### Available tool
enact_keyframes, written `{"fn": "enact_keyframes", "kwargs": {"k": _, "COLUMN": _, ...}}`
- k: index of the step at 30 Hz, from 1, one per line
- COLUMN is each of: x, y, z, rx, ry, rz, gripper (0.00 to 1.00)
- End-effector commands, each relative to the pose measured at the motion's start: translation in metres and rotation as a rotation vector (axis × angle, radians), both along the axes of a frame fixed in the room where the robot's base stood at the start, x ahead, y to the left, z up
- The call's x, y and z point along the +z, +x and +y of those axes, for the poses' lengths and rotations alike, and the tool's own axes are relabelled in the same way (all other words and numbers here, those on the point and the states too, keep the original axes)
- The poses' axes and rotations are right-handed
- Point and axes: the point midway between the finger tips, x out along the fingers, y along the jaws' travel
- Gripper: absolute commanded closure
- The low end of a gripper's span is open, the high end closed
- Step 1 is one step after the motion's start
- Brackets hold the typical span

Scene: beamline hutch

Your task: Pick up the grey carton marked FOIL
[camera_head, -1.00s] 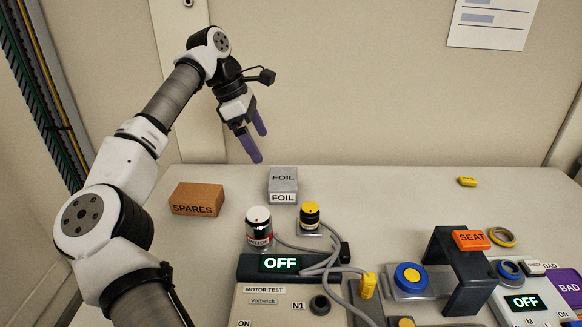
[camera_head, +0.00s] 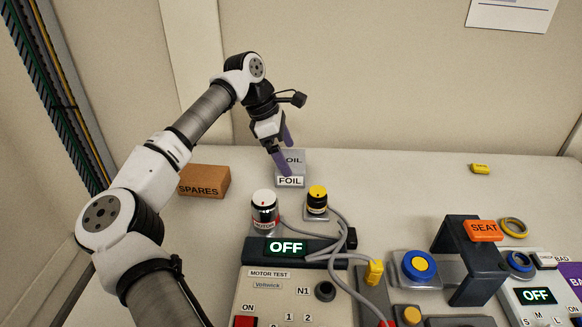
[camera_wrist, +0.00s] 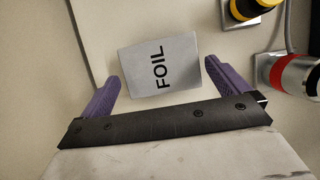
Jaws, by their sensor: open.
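The grey carton marked FOIL (camera_head: 297,168) stands on the bench near the back wall, behind the motor test panel. In the head view my gripper (camera_head: 285,155) partly covers its left side. In the wrist view the carton's top (camera_wrist: 161,67) with the FOIL lettering lies ahead of my gripper (camera_wrist: 170,88), between the lines of the two purple fingers. The fingers are open, with nothing between their tips that I can see them touch. The carton is slightly turned relative to the fingers. How high the fingertips are above it is hard to tell.
A brown SPARES box (camera_head: 204,181) stands left of the carton. A white-capped motor (camera_head: 264,209) and a yellow-capped one (camera_head: 317,199), with grey cables, stand close in front. The motor test panel (camera_head: 290,290) is nearer.

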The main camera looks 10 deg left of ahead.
Motion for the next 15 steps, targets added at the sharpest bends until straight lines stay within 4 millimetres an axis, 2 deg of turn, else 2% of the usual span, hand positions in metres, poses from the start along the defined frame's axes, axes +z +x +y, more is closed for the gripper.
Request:
{"fn": "enact_keyframes", "kwargs": {"k": 6, "x": -0.029, "y": 0.002, "z": -0.012, "rx": -0.001, "ry": -0.001, "rz": 0.000, "gripper": 0.00}}
{"fn": "enact_keyframes", "kwargs": {"k": 13, "x": -0.034, "y": 0.002, "z": -0.014, "rx": -0.001, "ry": -0.001, "rz": -0.001, "gripper": 0.00}}
{"fn": "enact_keyframes", "kwargs": {"k": 15, "x": -0.033, "y": 0.002, "z": -0.014, "rx": -0.001, "ry": -0.001, "rz": -0.001, "gripper": 0.07}}
